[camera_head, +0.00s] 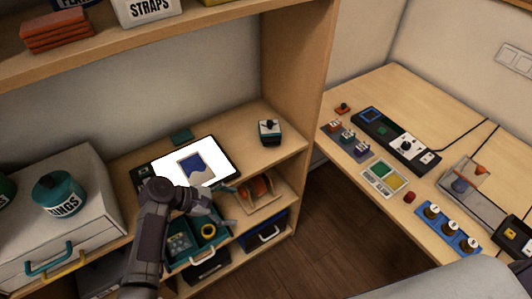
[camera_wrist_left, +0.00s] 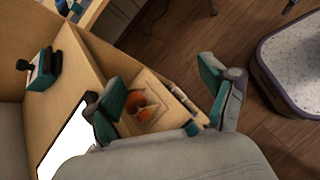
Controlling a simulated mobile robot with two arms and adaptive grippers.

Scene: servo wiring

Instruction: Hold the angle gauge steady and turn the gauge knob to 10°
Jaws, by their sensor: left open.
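No thing in view is labelled as the angle gauge. A small dark box with a white and teal body and a black knob (camera_head: 268,131) stands on the shelf right of the tablet; it also shows at the upper left of the left wrist view (camera_wrist_left: 40,70). A long black device (camera_head: 396,139) with a blue screen and a white dial lies on the right desk. I cannot read an angle on either. My left gripper (camera_head: 226,206) is open and empty in front of the shelf edge, apart from both; its two teal-padded fingers spread wide in the wrist view (camera_wrist_left: 160,92). My right gripper is not in view.
A lit tablet (camera_head: 222,158) lies on the shelf beside my left arm. Below are an open teal drawer (camera_head: 184,257) and a wooden holder (camera_head: 268,201) with orange items. A grey cabinet (camera_head: 85,215) stands left. Panels and blue-based knobs (camera_head: 447,228) crowd the desk.

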